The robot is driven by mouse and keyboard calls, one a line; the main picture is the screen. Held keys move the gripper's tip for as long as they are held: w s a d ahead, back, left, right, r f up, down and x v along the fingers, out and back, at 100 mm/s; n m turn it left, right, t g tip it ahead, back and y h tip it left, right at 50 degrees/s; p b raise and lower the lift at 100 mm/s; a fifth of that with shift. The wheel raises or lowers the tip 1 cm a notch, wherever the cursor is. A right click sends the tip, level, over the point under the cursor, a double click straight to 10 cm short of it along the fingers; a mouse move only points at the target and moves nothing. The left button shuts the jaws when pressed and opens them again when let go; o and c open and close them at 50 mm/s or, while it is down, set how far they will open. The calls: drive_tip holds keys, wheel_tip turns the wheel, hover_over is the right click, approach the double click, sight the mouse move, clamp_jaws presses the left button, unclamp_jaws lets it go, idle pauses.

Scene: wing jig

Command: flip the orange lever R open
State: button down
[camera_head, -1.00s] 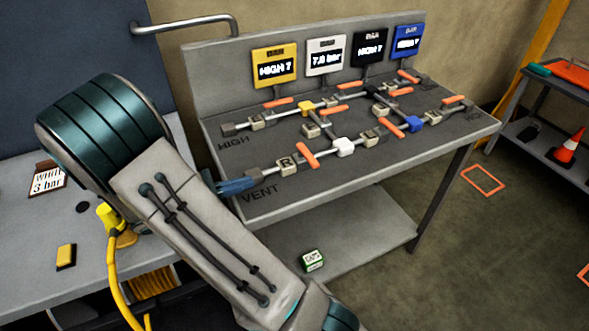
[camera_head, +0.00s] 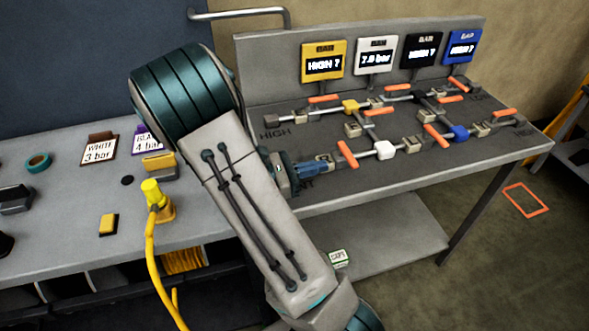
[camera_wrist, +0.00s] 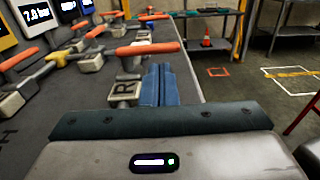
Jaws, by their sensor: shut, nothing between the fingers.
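The orange lever R (camera_head: 347,154) lies across its grey pipe, just right of the block marked R (camera_head: 323,158) on the sloping panel. In the wrist view the lever (camera_wrist: 148,49) runs crosswise just beyond my fingertips, and the R block (camera_wrist: 124,92) is left of my fingers. My gripper (camera_head: 325,168) has its blue fingers together with nothing between them. In the wrist view my gripper (camera_wrist: 159,68) points at the lever's near side. I cannot tell whether the fingertips touch the lever.
A white fitting (camera_head: 385,150) sits on the pipe right of lever R. Several other orange levers and a blue fitting (camera_head: 460,133) are further along. Four displays stand behind, including a yellow one (camera_head: 323,62). A workbench (camera_head: 60,215) with a yellow hose fitting (camera_head: 155,200) is at left.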

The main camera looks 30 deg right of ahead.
sight(347, 161)
drive_tip(key=x, duration=0.4)
drive_tip(key=shift+d, duration=0.4)
